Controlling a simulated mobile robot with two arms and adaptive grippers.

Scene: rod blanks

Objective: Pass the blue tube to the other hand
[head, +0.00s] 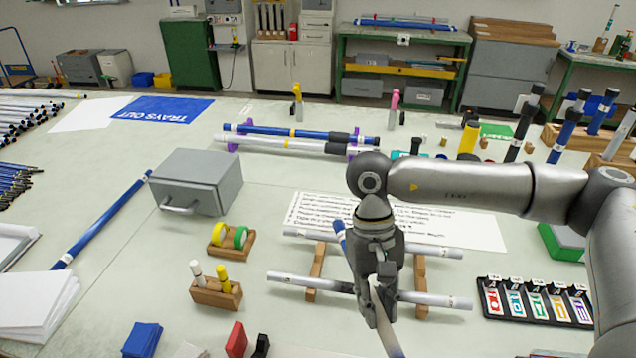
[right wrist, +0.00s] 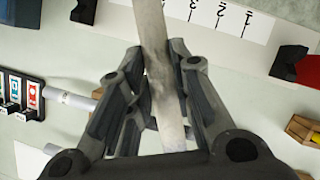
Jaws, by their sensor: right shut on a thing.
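My right gripper (head: 378,300) is shut on a rod (head: 392,335), above the wooden rack in the head view. The rod is steeply slanted; a blue part (head: 342,236) shows beside the gripper's upper left, and the lower part looks grey. In the right wrist view the fingers (right wrist: 165,105) close around a grey rod (right wrist: 155,45), whose colour there is not blue. Another blue tube (head: 105,217) lies slanted on the table at left. A third blue tube (head: 290,132) lies on purple holders at the back. My left gripper is not in view.
Two silver rods (head: 435,299) lie across the wooden rack (head: 315,272) under my gripper. A grey drawer box (head: 197,180), tape rolls (head: 240,237) and a marker block (head: 215,292) stand to the left. A colour-card tray (head: 535,302) is at right. The table's left middle has free room.

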